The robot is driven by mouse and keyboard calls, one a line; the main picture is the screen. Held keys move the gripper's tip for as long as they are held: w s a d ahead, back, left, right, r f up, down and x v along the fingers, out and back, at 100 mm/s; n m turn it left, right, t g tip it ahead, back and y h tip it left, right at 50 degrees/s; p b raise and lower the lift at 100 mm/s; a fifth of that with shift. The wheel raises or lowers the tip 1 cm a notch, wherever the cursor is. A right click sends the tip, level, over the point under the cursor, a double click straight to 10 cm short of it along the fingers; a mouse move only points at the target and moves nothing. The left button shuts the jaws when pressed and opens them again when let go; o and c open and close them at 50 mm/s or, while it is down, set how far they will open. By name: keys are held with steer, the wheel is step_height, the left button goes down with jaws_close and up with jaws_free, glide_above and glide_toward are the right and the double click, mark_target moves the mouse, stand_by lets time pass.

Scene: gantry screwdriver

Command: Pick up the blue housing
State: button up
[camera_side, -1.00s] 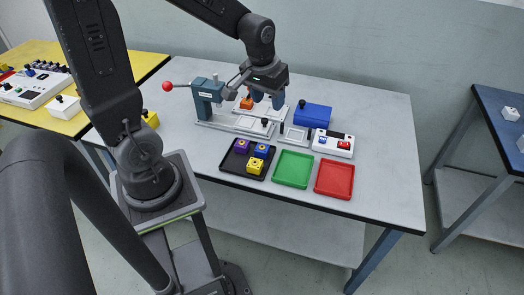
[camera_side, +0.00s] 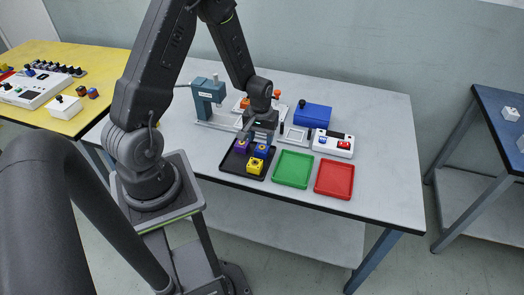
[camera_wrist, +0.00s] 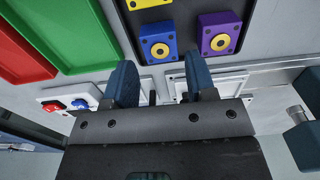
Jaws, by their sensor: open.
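The blue housing (camera_side: 262,150) sits in the back right of the black tray (camera_side: 236,169), beside a purple housing (camera_side: 241,146) and behind a yellow one (camera_side: 255,166). My gripper (camera_side: 259,137) is just behind and above the blue housing in the side view, its fingertips partly hidden there. In the wrist view, my gripper (camera_wrist: 161,68) has its two blue fingers apart with nothing between them. The blue housing (camera_wrist: 158,43), with its yellow ring on top, lies just beyond the fingertips, roughly in line with the gap. The purple housing (camera_wrist: 219,35) is right of it.
A green tray (camera_side: 293,169) and a red tray (camera_side: 334,180) stand right of the black tray. Behind are a teal press (camera_side: 208,92), a blue box (camera_side: 312,115) and a white button box (camera_side: 333,144). The table's front strip is clear.

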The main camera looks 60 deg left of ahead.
mark_target(261, 148)
steer(key=shift+f, duration=2.85)
steer(key=shift+c, duration=0.5)
steer(key=c, duration=0.5)
steer(key=shift+r, duration=0.1)
